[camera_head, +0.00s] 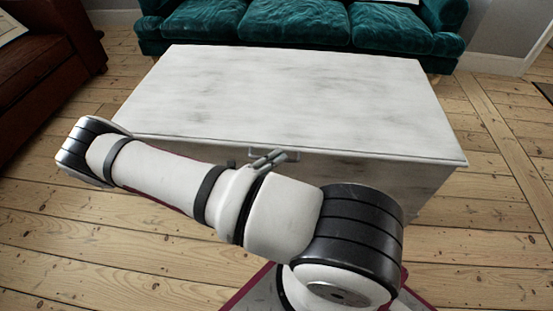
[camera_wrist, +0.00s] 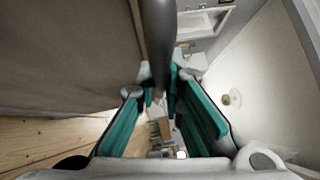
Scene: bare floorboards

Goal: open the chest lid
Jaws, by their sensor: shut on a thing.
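The chest (camera_head: 390,183) is a whitish, worn-looking box in the middle of the head view. Its flat lid (camera_head: 290,90) lies down on it and looks closed. A small grey handle (camera_head: 288,155) shows at the middle of the front edge, partly hidden by my arm. In the wrist view, my gripper (camera_wrist: 162,93) has teal-lined fingers on either side of a dark grey bar, the handle (camera_wrist: 158,38), and is shut on it. My arm hides the gripper and much of the chest front in the head view.
A teal sofa (camera_head: 295,25) stands close behind the chest. A brown leather seat (camera_head: 45,65) is at the far left. Bare floorboards (camera_head: 490,225) are clear to the right and left of the chest.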

